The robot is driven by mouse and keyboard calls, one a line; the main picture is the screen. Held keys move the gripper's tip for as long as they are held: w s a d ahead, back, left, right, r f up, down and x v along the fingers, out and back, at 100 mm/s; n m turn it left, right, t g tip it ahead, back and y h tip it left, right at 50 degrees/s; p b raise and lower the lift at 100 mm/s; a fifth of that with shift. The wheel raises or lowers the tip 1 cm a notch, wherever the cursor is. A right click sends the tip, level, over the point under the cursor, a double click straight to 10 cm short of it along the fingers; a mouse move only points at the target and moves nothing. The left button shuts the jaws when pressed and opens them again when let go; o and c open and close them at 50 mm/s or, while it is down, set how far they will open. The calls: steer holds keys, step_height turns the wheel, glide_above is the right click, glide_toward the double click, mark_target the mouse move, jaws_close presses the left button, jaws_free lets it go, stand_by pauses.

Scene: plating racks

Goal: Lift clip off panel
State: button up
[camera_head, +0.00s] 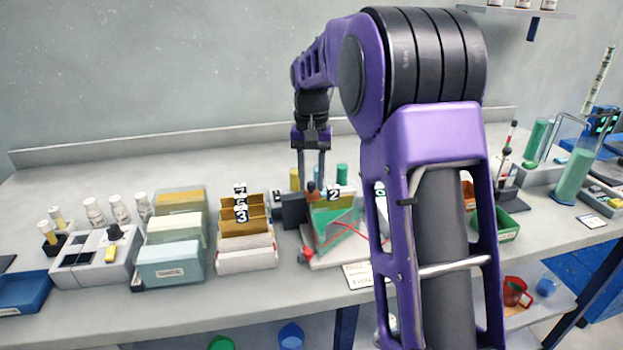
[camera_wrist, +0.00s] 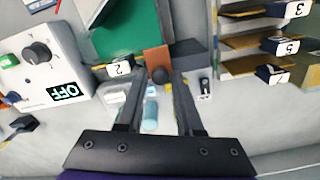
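A copper-brown panel (camera_wrist: 155,58) stands at the edge of a tank of green liquid (camera_wrist: 125,32). A small dark, rounded clip (camera_wrist: 160,75) sits at the panel's upper edge. In the head view the clip (camera_head: 312,187) shows just below my fingertips, above the green tank (camera_head: 335,222). My gripper (camera_head: 312,177) points down with its two fingers apart. In the wrist view my gripper (camera_wrist: 160,84) has a finger on either side of the clip, with what looks like a small gap at each side. I cannot tell whether either finger touches it.
A dark block (camera_head: 290,208) stands left of the tank. A numbered rack (camera_head: 246,261) is farther left. A control box with an OFF display (camera_wrist: 52,75) is close by, with a red wire (camera_head: 345,232) around the tank. A green bin (camera_head: 509,224) stands to the right.

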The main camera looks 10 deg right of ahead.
jaws_close()
stand_by(1.2)
